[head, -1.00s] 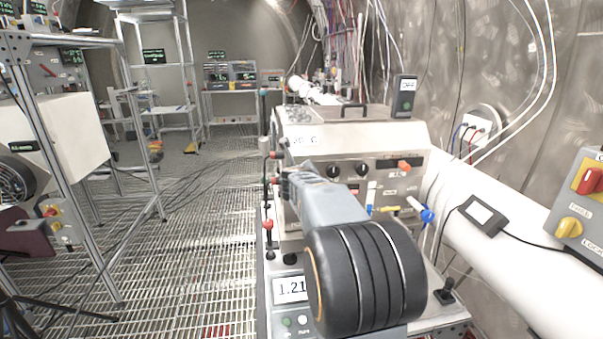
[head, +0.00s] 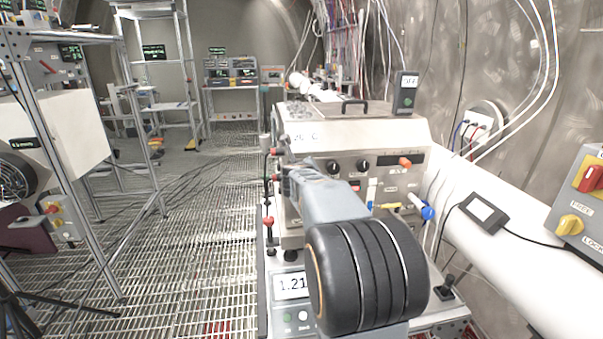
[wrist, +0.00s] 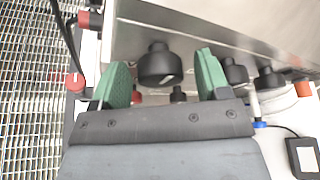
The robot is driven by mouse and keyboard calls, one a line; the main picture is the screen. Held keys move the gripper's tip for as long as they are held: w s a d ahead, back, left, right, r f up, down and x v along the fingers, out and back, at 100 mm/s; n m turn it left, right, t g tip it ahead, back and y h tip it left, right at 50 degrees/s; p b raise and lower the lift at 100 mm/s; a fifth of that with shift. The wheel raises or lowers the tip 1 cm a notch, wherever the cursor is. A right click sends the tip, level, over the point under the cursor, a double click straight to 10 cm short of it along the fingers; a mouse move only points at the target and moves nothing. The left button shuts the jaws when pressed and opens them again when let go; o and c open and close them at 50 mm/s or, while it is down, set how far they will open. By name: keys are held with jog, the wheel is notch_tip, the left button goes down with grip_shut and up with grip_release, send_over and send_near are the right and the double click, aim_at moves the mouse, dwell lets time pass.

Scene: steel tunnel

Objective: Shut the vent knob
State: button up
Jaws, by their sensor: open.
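My gripper (wrist: 162,82) shows in the wrist view with its two green fingers spread apart and empty. A large black knob (wrist: 158,65) with a pale mark on its face stands on the steel panel between the fingers, with gaps on both sides. It is probably the vent knob, but I cannot read its label. In the head view my grey and black arm covers the panel's left part, and this knob and my fingertips are hidden there. Two smaller black knobs (head: 333,167) (head: 363,164) and an orange knob (head: 405,162) sit further right on the steel box (head: 400,135).
Red-tipped fittings (head: 268,222) stand left of the box. Blue-ended (head: 428,213) and yellow (head: 384,206) valve handles are at its lower front. A white pipe (head: 510,265) runs along the right wall. The grated floor (head: 190,250) on the left is mostly open.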

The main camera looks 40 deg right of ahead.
jog(key=p+v, duration=0.2)
jog(key=v, duration=1.1)
jog(key=shift+s+p, duration=0.3)
jog(key=shift+a+r, duration=0.1)
